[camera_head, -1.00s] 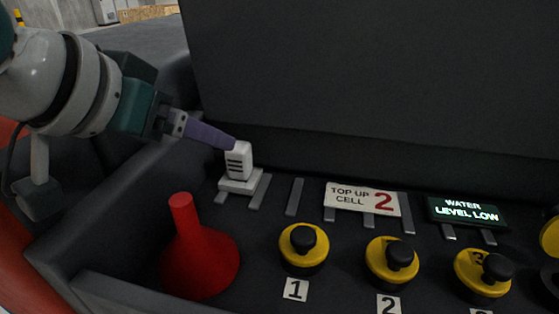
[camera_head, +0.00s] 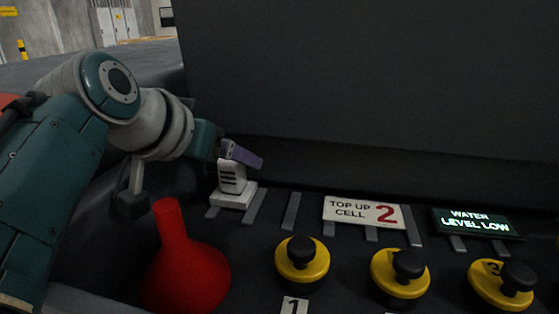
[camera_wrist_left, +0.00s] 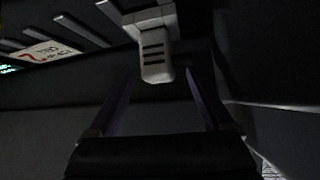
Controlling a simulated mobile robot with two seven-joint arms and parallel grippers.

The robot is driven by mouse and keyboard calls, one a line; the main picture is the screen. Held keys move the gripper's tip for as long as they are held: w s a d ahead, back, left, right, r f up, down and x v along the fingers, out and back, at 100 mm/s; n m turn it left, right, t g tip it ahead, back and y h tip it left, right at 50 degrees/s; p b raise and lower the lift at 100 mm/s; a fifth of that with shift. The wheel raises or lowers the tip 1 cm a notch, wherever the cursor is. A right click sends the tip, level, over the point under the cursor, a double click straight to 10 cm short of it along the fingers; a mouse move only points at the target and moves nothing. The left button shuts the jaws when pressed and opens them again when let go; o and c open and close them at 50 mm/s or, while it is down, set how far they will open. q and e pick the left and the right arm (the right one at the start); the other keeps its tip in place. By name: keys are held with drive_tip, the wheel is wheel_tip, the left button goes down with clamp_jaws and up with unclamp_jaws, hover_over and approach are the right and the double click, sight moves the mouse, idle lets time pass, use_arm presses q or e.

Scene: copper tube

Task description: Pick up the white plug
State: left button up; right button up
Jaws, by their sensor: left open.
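The white plug (camera_head: 231,178) has dark slots on its face and stands upright on a white base (camera_head: 233,197) at the left of the dark panel. My left gripper (camera_head: 258,162) has purple fingers and is at the plug's upper end, its fingers pointing right and partly behind it. In the left wrist view the plug (camera_wrist_left: 155,55) hangs from the top of the picture. Its slotted end lies between the tips of my open left gripper (camera_wrist_left: 160,75), with a gap visible on each side. Whether it is level with the tips in depth is unclear. My right gripper is not seen.
A red funnel (camera_head: 187,268) stands in front of the plug. Yellow caps with black knobs (camera_head: 302,259) line the front. A "TOP UP CELL 2" sign (camera_head: 361,211) and a lit "WATER LEVEL LOW" display (camera_head: 475,222) sit to the right. A dark wall (camera_head: 380,80) rises behind.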

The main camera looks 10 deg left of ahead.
use_arm(q)
drive_tip(key=shift+w+d+f, duration=0.1)
drive_tip(key=shift+w+f, duration=0.3)
drive_tip(key=shift+w, duration=0.1)
drive_tip(key=shift+c, duration=0.2)
clamp_jaws()
